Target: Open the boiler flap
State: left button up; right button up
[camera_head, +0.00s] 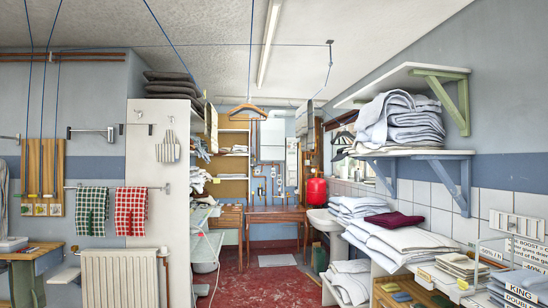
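A white boxy unit (272,139) hangs on the far back wall with copper-coloured pipes below it. It may be the boiler, but it is too small and far off for me to make out a flap or tell whether one is open or shut. Neither of my grippers is in view.
A red floor (240,283) runs clear down the middle to wooden tables (275,214) at the back. A sink (324,220), a red tank (316,191) and shelves of folded linen (400,245) line the right.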

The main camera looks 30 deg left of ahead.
aim_at(267, 153)
jog(key=i+j+u, duration=0.35)
jog(key=i, duration=0.2)
jog(key=i+u, duration=0.35)
jog(key=i, duration=0.2)
jog(key=i+u, duration=0.15)
jog(key=i, duration=2.95)
